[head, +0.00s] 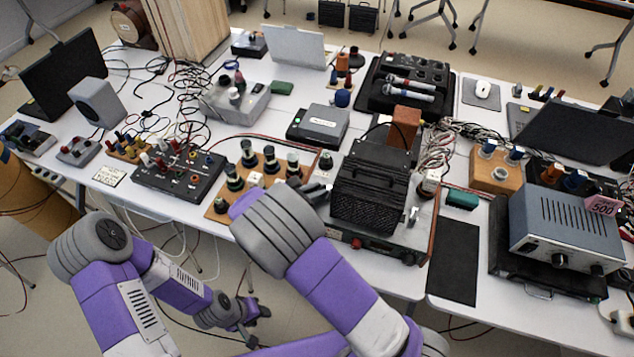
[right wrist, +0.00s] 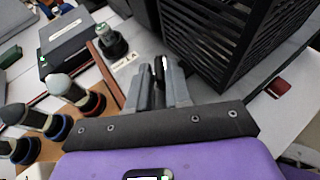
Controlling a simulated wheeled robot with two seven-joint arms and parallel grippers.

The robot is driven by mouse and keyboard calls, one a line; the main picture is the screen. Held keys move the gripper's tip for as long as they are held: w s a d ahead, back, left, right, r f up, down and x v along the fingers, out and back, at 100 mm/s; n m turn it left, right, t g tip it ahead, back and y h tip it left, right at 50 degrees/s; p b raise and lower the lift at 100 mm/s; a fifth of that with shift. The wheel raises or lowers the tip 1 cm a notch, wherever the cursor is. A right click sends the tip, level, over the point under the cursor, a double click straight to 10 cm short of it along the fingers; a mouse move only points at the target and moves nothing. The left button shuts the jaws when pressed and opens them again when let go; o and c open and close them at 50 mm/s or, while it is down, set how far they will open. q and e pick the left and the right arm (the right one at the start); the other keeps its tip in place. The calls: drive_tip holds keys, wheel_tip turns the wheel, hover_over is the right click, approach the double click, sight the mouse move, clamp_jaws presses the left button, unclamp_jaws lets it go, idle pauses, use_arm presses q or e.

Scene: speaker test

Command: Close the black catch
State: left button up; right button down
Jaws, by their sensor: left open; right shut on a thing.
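A black slatted case (head: 370,195) stands on a grey-topped unit at the middle of the table; its slatted side also fills the upper right of the right wrist view (right wrist: 235,40). My right gripper (head: 318,190) is beside the case's left side. In the right wrist view its grey fingers (right wrist: 160,75) are shut on a small dark part, which I take to be the black catch (right wrist: 158,68); the fingers hide most of it. My left gripper (head: 246,324) is open and empty, low in front of the table and away from the case.
A wooden board with several dark knobbed terminals (head: 232,184) lies left of the right gripper. A grey box (head: 325,122) stands behind it. A silver catch (head: 413,215) is at the case's right. A black mat (head: 455,262) lies further right.

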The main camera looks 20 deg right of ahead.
drive_tip(key=m+g, duration=0.1)
drive_tip(key=m+g+p, duration=0.2)
drive_tip(key=shift+w+a+h, duration=0.1)
drive_tip(key=shift+w+h, duration=0.15)
drive_tip(key=shift+h, duration=0.15)
drive_tip(key=m+g, duration=0.2)
drive_tip(key=g, duration=0.1)
drive_tip(key=shift+w+f+m+g, duration=0.1)
drive_tip(key=shift+w+m+g, duration=0.1)
drive_tip(key=shift+m+g, duration=0.1)
drive_tip(key=m+g, duration=0.2)
drive_tip(key=shift+w+g, duration=0.2)
drive_tip(key=shift+g, duration=0.1)
use_arm(q)
drive_tip(key=shift+r+b, duration=0.45)
drive_tip(key=shift+r, duration=0.45)
use_arm(e)
drive_tip(key=shift+w+m+g+y, duration=0.15)
drive_tip(key=shift+m+g+y, duration=0.45)
drive_tip(key=shift+m+g, duration=0.65)
drive_tip(key=shift+g, duration=0.25)
drive_tip(key=c, duration=1.2)
unclamp_jaws()
